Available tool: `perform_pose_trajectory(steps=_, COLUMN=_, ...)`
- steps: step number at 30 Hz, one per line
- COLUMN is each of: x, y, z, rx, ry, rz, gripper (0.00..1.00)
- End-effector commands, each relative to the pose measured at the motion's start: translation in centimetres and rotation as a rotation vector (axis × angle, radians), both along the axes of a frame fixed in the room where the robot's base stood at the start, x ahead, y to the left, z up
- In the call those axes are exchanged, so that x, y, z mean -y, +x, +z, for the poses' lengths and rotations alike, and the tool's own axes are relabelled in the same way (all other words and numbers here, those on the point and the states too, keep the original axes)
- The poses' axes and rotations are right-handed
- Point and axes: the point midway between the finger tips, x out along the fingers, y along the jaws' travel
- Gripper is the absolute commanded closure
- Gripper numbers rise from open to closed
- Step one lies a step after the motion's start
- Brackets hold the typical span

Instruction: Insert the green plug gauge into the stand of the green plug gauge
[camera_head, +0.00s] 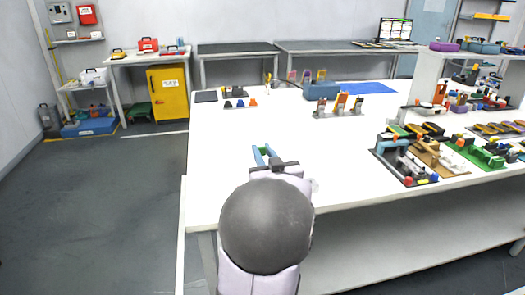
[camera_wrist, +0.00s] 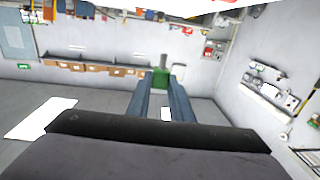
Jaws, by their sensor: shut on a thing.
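My gripper (camera_head: 265,151) is over the near left part of the white table, with its blue fingers pointing away from me. In the wrist view its fingers (camera_wrist: 160,95) are closed around the green plug gauge (camera_wrist: 161,78), a green block with a grey pin sticking out beyond it. In the head view a little of the green plug gauge (camera_head: 264,152) shows between the fingers. I cannot tell which of the small fixtures on the table is the stand of the green plug gauge.
A grey plate with small blue and orange pieces (camera_head: 240,104) lies at the back left. Orange-and-grey fixtures (camera_head: 340,106) and a blue holder (camera_head: 316,91) stand farther right. Crowded fixtures (camera_head: 405,160) fill the right side. The table's middle (camera_head: 300,135) is clear.

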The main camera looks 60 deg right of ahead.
Motion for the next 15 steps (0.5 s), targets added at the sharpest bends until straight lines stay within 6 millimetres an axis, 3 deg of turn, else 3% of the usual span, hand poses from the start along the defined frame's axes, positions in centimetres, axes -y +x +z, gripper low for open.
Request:
perform_pose_trajectory(steps=6, x=0.6, y=-1.0, z=-2.7, rx=0.001, ry=0.002, rz=-0.052, gripper=1.0)
perform_pose_trajectory(steps=15, x=1.0, y=-1.3, z=-3.4, rx=0.0, ry=-0.001, rz=-0.068, gripper=1.0)
